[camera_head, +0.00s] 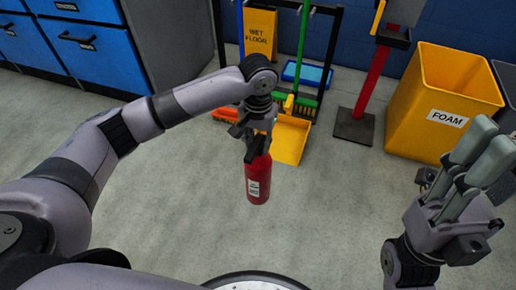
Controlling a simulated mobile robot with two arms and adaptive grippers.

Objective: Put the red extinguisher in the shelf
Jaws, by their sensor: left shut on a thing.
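The red extinguisher (258,181) hangs upright in the middle of the head view, with a white label on its front. My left gripper (256,140) is shut on its top and holds it in front of me, seemingly above the floor. The gripper hides most of the extinguisher's head. My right gripper (480,160) is at the right edge, apart from everything, with its fingers pointing up. Its fingers show as grey pads with a gap between them, and nothing is held there. No shelf is clearly visible.
Blue drawer cabinets (75,45) stand at the back left. A cleaning rack with a yellow wet floor sign (261,33) and a yellow dustpan (290,139) is behind the extinguisher. A red stand (373,80) and a yellow FOAM bin (430,95) are at the right. The near floor is clear.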

